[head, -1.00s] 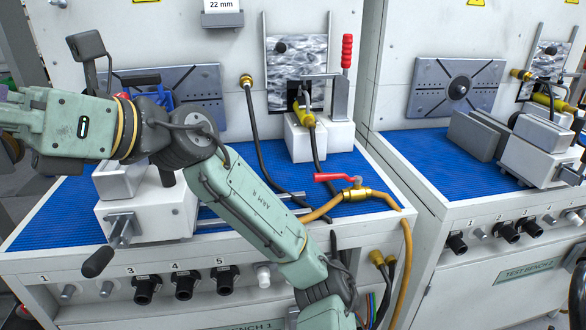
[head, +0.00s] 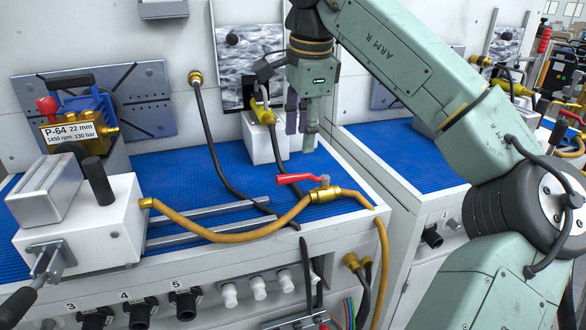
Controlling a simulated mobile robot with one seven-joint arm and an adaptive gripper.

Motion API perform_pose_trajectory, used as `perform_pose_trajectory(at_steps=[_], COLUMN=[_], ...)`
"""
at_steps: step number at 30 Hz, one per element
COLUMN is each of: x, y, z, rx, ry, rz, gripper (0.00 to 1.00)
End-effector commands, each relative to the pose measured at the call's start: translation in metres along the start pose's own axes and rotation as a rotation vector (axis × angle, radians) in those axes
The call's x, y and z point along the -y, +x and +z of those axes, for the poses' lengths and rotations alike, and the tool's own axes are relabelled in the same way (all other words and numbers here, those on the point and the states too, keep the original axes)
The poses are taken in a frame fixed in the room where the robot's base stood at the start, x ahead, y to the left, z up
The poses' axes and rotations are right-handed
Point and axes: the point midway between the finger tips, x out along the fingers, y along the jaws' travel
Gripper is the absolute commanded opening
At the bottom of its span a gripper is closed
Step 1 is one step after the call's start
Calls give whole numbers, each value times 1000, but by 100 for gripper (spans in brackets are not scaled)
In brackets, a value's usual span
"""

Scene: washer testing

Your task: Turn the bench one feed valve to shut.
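The feed valve is a brass body (head: 324,195) in the yellow hose line at the right front of bench one's blue mat. Its red lever (head: 297,178) points left, roughly along the hose line. My gripper (head: 301,140) points down above and behind the lever, apart from it. Its two fingers show a gap between them, with nothing held. The lever and valve body are both in plain view.
A yellow hose (head: 215,236) runs from the valve to a white vise block (head: 85,225) at left. A black hose (head: 215,150) hangs from the wall fitting.

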Motion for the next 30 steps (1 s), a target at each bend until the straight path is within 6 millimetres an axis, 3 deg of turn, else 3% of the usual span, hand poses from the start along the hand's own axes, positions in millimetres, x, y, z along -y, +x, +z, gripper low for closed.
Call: perform_pose_trajectory(at_steps=[9,15,27,30], x=[0,0,0,0], y=[60,87,97,96], z=[2,2,3,3], rx=[7,7,7,7], ry=[-2,-1,-2,-2], rz=[2,-1,-2,-2], gripper=[39,39,39,34])
